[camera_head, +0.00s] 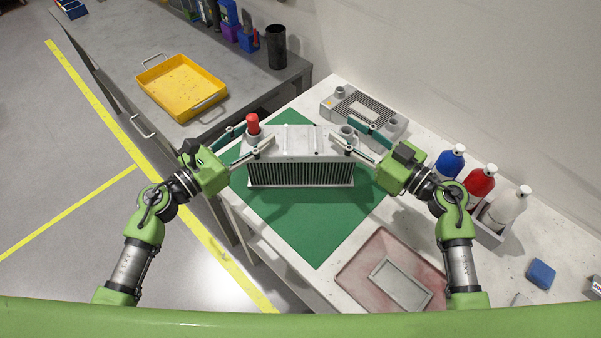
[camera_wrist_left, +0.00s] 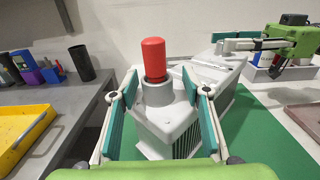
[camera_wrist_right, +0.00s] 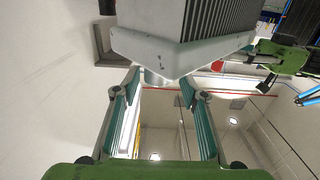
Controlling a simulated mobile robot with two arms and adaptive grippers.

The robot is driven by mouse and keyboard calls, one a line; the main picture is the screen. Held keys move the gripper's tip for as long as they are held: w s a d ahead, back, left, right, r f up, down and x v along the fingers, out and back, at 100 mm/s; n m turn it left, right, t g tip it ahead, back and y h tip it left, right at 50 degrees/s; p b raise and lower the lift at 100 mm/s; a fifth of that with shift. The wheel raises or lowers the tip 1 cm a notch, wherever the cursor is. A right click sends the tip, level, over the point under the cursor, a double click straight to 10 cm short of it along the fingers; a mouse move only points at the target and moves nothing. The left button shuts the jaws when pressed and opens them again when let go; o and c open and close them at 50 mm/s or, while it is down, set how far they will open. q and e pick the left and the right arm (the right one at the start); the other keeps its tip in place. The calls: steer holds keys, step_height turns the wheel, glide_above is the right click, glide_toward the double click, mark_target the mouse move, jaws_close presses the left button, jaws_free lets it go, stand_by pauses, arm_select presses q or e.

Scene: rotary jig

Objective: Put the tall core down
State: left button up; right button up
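The tall core (camera_head: 300,172), a grey finned block, stands upright on the green mat (camera_head: 320,226), apparently resting on it. A red plug (camera_head: 253,125) sits in its left neck; it also shows in the left wrist view (camera_wrist_left: 154,60). My left gripper (camera_head: 252,134) is open, with its fingers on either side of the left neck and a gap visible beside it. My right gripper (camera_head: 345,126) is open around the right neck (camera_head: 347,132). The right wrist view shows the core's end (camera_wrist_right: 150,45) close above the fingertips. The core's underside is hidden in the head view.
A flatter grey finned part (camera_head: 362,108) lies behind the core. Bottles (camera_head: 481,184) stand in a holder at right. A reddish tray (camera_head: 362,268) with a grey frame lies in front. A yellow tray (camera_head: 157,75) sits on the grey bench. Mat in front is clear.

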arm_select(q)
steer(key=shift+a+f, duration=0.1)
arm_select(e)
steer(key=shift+w, duration=0.15)
arm_select(q)
steer(key=shift+s+a+f, duration=0.1)
steer(key=shift+s+a, duration=0.1)
steer(key=shift+a, duration=0.05)
arm_select(e)
steer(key=shift+f, duration=0.1)
steer(key=shift+d, duration=0.15)
arm_select(q)
steer(key=v, duration=1.1)
steer(key=shift+s, duration=0.15)
arm_select(e)
steer(key=v, duration=1.1)
steer(key=shift+s+d, duration=0.2)
steer(key=shift+s, duration=0.15)
steer(key=shift+a, duration=0.1)
